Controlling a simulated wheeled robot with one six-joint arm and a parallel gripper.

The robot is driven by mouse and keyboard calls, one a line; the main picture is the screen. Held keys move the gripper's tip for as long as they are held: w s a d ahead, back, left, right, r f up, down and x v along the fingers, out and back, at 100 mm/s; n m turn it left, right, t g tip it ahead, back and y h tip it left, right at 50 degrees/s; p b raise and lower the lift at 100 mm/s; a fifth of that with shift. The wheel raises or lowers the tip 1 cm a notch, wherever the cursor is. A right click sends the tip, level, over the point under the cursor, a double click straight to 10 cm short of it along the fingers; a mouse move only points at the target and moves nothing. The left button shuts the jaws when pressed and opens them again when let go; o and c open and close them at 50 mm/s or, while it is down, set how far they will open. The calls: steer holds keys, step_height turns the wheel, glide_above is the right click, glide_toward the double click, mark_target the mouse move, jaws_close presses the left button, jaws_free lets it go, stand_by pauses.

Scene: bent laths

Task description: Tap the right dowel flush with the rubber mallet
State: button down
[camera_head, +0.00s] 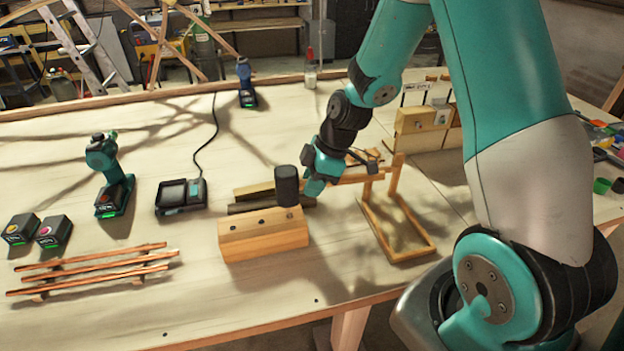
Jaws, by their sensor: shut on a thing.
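My gripper (314,182) is shut on the rubber mallet, whose black head (287,184) points left. The mallet head is over the right end of a wooden block (264,243). I cannot tell whether the head touches the block or hangs just above it. Two dark round spots show on the block's top, at its left and middle. The right dowel is hidden behind or under the mallet head. The handle is largely covered by my gripper.
A wooden frame stand (399,250) is right of the block. Dark strips (250,206) lie behind it. The front tabletop is clear.

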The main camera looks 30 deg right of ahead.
step_height(320, 180, down, 6)
steer(key=b, duration=0.5)
step_height(320, 180, up, 6)
steer(key=p, duration=0.4)
steer(key=shift+p, duration=0.35)
step_height(320, 180, up, 4)
steer(key=p, duration=0.3)
steer(key=shift+r, duration=0.15)
